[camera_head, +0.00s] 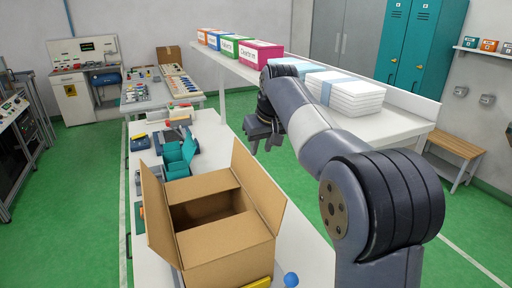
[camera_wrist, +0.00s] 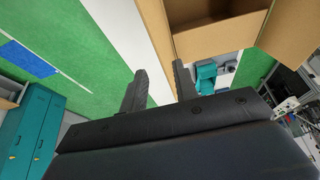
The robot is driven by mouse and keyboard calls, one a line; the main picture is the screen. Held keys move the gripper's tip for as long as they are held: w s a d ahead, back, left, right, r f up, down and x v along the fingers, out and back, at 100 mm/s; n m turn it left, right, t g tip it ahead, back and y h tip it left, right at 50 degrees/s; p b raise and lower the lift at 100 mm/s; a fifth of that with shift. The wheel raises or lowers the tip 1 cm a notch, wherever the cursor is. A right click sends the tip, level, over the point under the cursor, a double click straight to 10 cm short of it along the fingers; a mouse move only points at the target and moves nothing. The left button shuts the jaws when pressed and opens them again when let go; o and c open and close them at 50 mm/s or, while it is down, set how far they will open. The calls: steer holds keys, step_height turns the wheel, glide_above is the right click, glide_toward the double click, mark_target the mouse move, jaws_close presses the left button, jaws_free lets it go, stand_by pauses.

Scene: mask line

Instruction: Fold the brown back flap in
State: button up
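An open brown cardboard box (camera_head: 228,250) stands on the white bench in the head view. Its left flap (camera_head: 157,210) and right flap (camera_head: 258,178) stand up and lean outward. Brown panels lie at the far and near sides of the dark opening; which one is the back flap, I cannot tell for sure. My gripper (camera_head: 262,143) hangs fingers down beyond the right flap, apart from the box. In the wrist view my gripper (camera_wrist: 160,84) has its two fingers apart with nothing between them. Part of the box (camera_wrist: 222,35) shows at the upper right there.
Teal holders (camera_head: 180,155) stand on the bench just behind the box. A blue ball (camera_head: 291,279) is near the box's front right corner. A white shelf (camera_head: 395,122) with stacked white packs (camera_head: 345,95) and coloured cartons (camera_head: 250,52) runs behind my arm.

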mark_target(256, 163)
steer(key=shift+w+p+x, duration=0.2)
steer(key=shift+p+x, duration=0.05)
steer(key=shift+x, duration=1.65)
steer(key=shift+w+p+x, duration=0.25)
steer(key=shift+x, duration=1.7)
steer(key=shift+r, duration=0.15)
jaws_close()
steer(key=shift+s, duration=0.1)
